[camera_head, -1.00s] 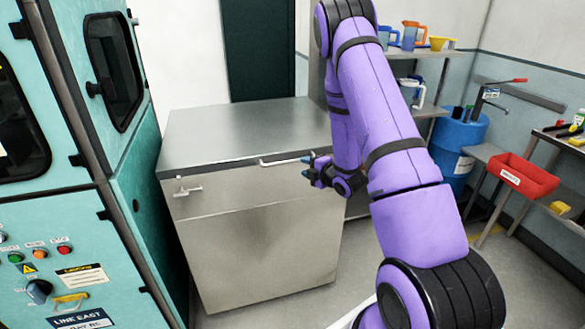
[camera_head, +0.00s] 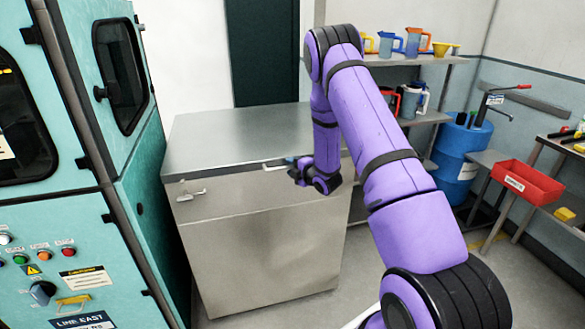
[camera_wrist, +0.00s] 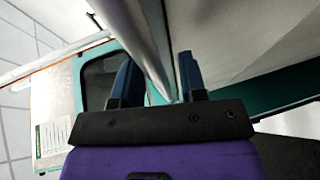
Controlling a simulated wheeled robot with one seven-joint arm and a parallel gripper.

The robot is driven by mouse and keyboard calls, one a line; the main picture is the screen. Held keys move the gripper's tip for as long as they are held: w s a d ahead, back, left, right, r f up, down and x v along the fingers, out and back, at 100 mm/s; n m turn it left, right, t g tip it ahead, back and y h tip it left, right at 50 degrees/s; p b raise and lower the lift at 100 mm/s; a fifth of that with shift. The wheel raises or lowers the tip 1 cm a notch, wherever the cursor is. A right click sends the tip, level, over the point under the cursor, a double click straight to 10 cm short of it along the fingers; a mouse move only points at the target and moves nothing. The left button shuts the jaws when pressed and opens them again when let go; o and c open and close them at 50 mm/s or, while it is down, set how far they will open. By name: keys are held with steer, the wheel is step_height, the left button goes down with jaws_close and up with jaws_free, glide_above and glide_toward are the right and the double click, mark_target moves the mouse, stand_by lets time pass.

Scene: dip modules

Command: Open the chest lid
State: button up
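The steel chest (camera_head: 262,255) stands in the middle of the head view, with its flat lid (camera_head: 235,140) down. A thin bar handle (camera_head: 275,167) sticks out at the lid's front edge, right of the middle. A small latch-like fitting (camera_head: 190,193) is on the front at the left. My gripper (camera_head: 291,162) is at the right end of the handle, which it partly hides. In the wrist view, my gripper (camera_wrist: 157,68) has its two dark blue fingers apart. A pale bar (camera_wrist: 146,40) runs between them; I cannot tell whether they touch it.
A teal machine (camera_head: 80,200) stands close on the chest's left. Behind and right are a shelf with jugs (camera_head: 415,62), a blue drum (camera_head: 458,155) and a red bin (camera_head: 523,185) on a bench. Open floor (camera_head: 430,285) shows to the right of the chest.

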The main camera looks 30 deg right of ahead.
jaws_close()
steer(key=shift+w+r, duration=0.1)
